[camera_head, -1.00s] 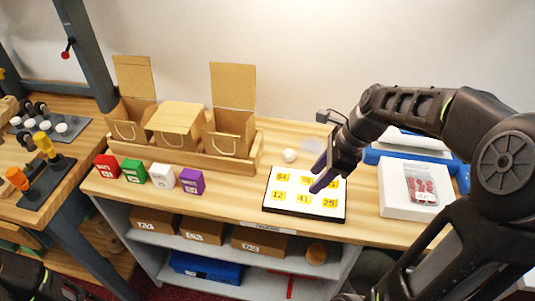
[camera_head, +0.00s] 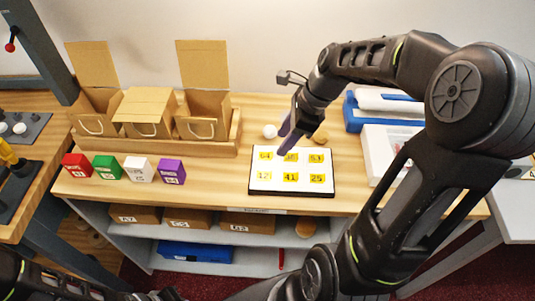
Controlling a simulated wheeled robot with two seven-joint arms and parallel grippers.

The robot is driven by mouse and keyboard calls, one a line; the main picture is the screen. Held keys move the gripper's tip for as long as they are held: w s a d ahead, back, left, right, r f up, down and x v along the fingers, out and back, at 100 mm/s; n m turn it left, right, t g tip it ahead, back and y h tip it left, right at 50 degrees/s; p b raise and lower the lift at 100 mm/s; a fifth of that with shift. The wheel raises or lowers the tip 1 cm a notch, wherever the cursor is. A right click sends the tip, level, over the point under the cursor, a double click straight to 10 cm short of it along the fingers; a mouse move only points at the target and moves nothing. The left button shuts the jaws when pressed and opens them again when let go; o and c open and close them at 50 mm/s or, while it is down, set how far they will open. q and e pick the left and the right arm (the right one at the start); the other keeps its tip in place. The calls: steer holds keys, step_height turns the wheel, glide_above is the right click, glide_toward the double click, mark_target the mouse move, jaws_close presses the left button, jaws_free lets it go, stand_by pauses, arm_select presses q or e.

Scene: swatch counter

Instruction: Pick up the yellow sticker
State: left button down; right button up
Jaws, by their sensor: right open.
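Several yellow stickers with black numbers lie in two rows on a white sheet with a dark border (camera_head: 277,187). The front row shows sticker 12 (camera_head: 264,176), sticker 41 (camera_head: 290,177) and sticker 25 (camera_head: 317,179). The back row shows sticker 64 (camera_head: 265,156), a middle sticker partly hidden by my finger, and a right sticker (camera_head: 316,158). My right gripper (camera_head: 284,142) is open, with its purple fingers over the back edge of the sheet, near the back-row stickers. It holds nothing that I can see. Part of my left arm shows at the bottom left; its gripper is not visible.
A wooden tray (camera_head: 160,147) with cardboard boxes stands at the back left. Red (camera_head: 77,166), green (camera_head: 107,167), white (camera_head: 139,169) and purple (camera_head: 171,171) blocks line the front left. A white box (camera_head: 378,146) is at right.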

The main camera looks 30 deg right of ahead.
mark_target(271, 156)
steer(key=shift+p+x, duration=0.4)
steer(key=shift+x, duration=2.2)
steer(key=shift+w, duration=0.1)
steer(key=shift+r, duration=0.1)
jaws_close()
